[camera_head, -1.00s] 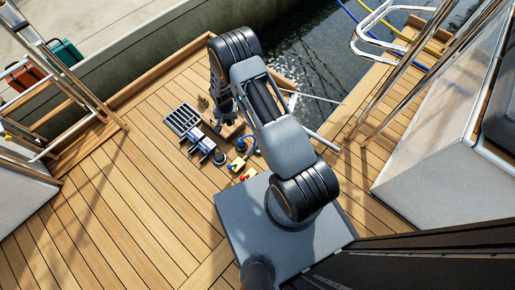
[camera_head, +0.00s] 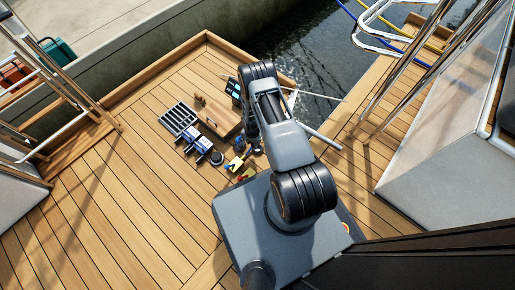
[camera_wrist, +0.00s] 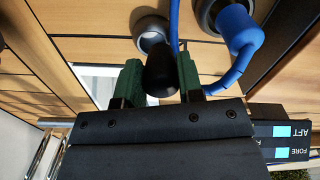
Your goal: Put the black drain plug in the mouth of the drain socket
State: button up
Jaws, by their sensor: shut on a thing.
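The black drain plug (camera_wrist: 162,70) is in the middle of the wrist view, a dark rounded body between the green finger pads. My gripper (camera_wrist: 160,78) is shut on it. A grey ring-shaped socket (camera_wrist: 150,31) with an open mouth shows just beyond the plug, partly hidden behind it. I cannot tell the gap between plug and ring. A second grey ring (camera_wrist: 205,14) to its right has a blue fitting (camera_wrist: 238,27) at it. In the head view my arm hides the plug and the socket.
A blue hose (camera_wrist: 226,78) curves close by my right finger. A dark panel marked AFT and FORE (camera_wrist: 285,140) stands at the right.

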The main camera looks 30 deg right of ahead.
jog(key=shift+s+d+f+b, duration=0.1)
jog(key=shift+d+f+b, duration=0.2)
jog(key=shift+d+f, duration=0.35)
jog(key=shift+d+f+b, duration=0.25)
jog(key=shift+d+f, duration=0.15)
jog(key=shift+f, duration=0.3)
jog(key=f, duration=0.1)
jog(key=f+b, duration=0.2)
jog(key=shift+d+f, duration=0.25)
jog(key=shift+f, duration=0.05)
jog(key=o, duration=1)
jog(key=shift+c, duration=0.2)
jog(key=shift+r, duration=0.1)
